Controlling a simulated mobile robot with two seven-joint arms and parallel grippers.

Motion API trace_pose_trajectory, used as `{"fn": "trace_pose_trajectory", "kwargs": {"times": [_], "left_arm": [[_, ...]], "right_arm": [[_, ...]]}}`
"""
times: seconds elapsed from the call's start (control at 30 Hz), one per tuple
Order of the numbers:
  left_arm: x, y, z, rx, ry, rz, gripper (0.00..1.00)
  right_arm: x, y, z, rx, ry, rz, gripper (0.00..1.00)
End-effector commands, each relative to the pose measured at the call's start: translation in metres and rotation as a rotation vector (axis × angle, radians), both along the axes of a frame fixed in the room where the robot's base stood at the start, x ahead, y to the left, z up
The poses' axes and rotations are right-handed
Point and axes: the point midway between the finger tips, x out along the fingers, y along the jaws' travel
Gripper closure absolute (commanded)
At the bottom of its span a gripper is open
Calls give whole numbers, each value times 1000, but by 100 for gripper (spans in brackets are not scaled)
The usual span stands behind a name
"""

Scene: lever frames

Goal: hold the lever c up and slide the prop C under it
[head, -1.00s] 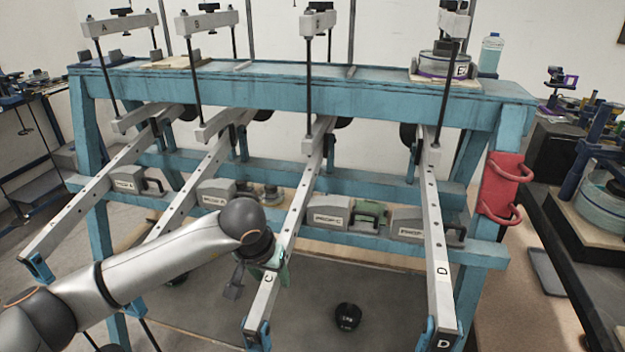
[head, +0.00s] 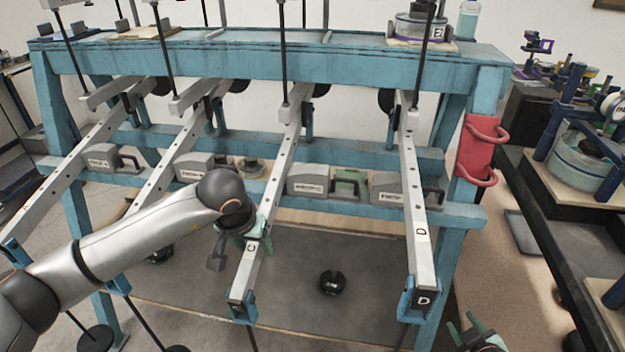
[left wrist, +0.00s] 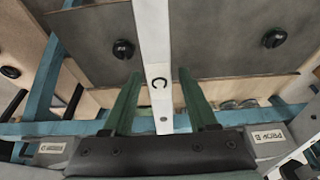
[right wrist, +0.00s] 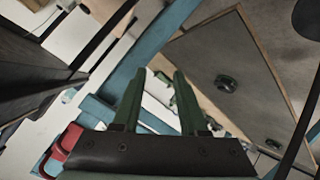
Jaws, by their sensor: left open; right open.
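Lever C (head: 272,190) is a pale grey bar with holes, sloping from the blue frame toward me, with a blue end piece. My left gripper (head: 264,233) is at lever C near its letter. In the left wrist view its open green fingers (left wrist: 160,77) stand on either side of the bar; contact is unclear. My right gripper (head: 467,329) is open and empty at the bottom right, away from prop C.
Lever D (head: 416,200) and another grey prop (head: 388,188) are right of prop C. A red handle piece (head: 480,150) is on the right post. A black round weight (head: 333,283) lies on the floor board. A dark bench (head: 540,240) stands at the right.

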Motion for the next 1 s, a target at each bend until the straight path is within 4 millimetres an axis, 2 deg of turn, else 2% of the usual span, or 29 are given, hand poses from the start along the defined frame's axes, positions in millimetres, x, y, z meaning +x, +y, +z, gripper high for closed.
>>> {"fn": "trace_pose_trajectory", "kwargs": {"times": [0.03,0.07,0.13,0.27,0.5,0.7,0.87,0.9,1.0], "left_arm": [[0,0,0,0,0,0,41],[0,0,0,0,0,0,41],[0,0,0,0,0,0,41],[0,0,0,0,0,0,41],[0,0,0,0,0,0,41],[0,0,0,0,0,0,41],[0,0,0,0,0,0,41],[0,0,0,0,0,0,41],[0,0,0,0,0,0,41]], "right_arm": [[19,-21,20,-66,-25,-12,57],[29,-29,31,-101,-34,-17,57],[50,-30,52,-134,-35,-17,57],[81,-9,88,-141,-23,6,57],[124,31,170,-175,-5,73,57],[141,63,246,-224,5,145,57],[142,91,309,-282,11,214,57],[144,107,320,-305,11,250,57],[155,154,319,-356,15,347,57]]}}
